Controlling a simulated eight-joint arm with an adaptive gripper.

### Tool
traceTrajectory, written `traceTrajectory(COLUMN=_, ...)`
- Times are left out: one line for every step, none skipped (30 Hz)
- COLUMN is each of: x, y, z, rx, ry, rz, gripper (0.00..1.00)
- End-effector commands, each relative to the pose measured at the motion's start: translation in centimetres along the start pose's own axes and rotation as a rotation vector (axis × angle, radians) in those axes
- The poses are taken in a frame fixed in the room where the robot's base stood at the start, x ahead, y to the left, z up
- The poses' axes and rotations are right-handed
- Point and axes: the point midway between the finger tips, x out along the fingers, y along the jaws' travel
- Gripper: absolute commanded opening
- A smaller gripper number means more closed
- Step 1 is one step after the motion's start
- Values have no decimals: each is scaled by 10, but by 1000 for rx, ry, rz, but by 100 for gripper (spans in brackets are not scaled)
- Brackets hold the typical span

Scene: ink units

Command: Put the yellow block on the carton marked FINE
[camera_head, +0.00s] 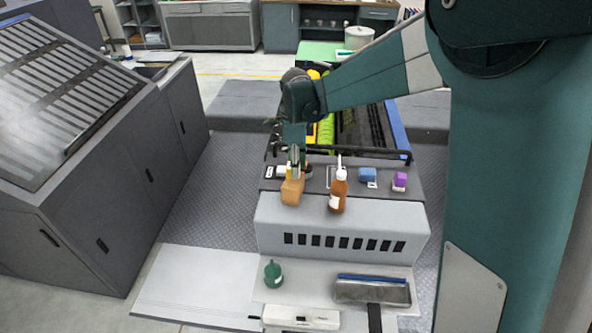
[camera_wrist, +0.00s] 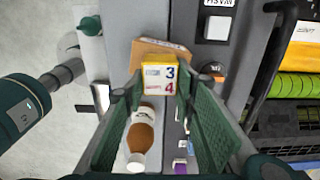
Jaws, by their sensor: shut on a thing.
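My gripper (camera_wrist: 159,82) is shut on the yellow block (camera_wrist: 155,86), which shows figures 3 and 4 on a white label in the wrist view. A brown carton (camera_wrist: 143,50) lies right behind and partly beneath the block in that view; print on its edge is too small to read. In the head view my gripper (camera_head: 294,158) points down over the carton (camera_head: 292,192) on the grey machine's top. The block is hardly visible there. I cannot tell whether the block touches the carton.
A brown bottle with a white label (camera_head: 338,190) stands close right of the carton. A blue block (camera_head: 367,174) and a purple block (camera_head: 399,181) lie further right.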

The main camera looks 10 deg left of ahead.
Motion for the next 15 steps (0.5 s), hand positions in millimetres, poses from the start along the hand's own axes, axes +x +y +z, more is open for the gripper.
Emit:
traceTrajectory(x=6, y=0, z=0, rx=0, ry=0, rz=0, gripper=15)
traceTrajectory(x=9, y=0, z=0, rx=0, ry=0, rz=0, gripper=15)
traceTrajectory(x=12, y=0, z=0, rx=0, ry=0, rz=0, gripper=15)
traceTrajectory(x=14, y=0, z=0, rx=0, ry=0, rz=0, gripper=15)
traceTrajectory(x=15, y=0, z=0, rx=0, ry=0, rz=0, gripper=15)
traceTrajectory(x=17, y=0, z=0, rx=0, ry=0, rz=0, gripper=15)
traceTrajectory(x=17, y=0, z=0, rx=0, ry=0, rz=0, gripper=15)
traceTrajectory(x=17, y=0, z=0, rx=0, ry=0, rz=0, gripper=15)
traceTrajectory(x=17, y=0, z=0, rx=0, ry=0, rz=0, gripper=15)
traceTrajectory(x=17, y=0, z=0, rx=0, ry=0, rz=0, gripper=15)
traceTrajectory(x=17, y=0, z=0, rx=0, ry=0, rz=0, gripper=15)
traceTrajectory(x=17, y=0, z=0, rx=0, ry=0, rz=0, gripper=15)
traceTrajectory(x=17, y=0, z=0, rx=0, ry=0, rz=0, gripper=15)
traceTrajectory(x=17, y=0, z=0, rx=0, ry=0, rz=0, gripper=15)
traceTrajectory(x=18, y=0, z=0, rx=0, ry=0, rz=0, gripper=15)
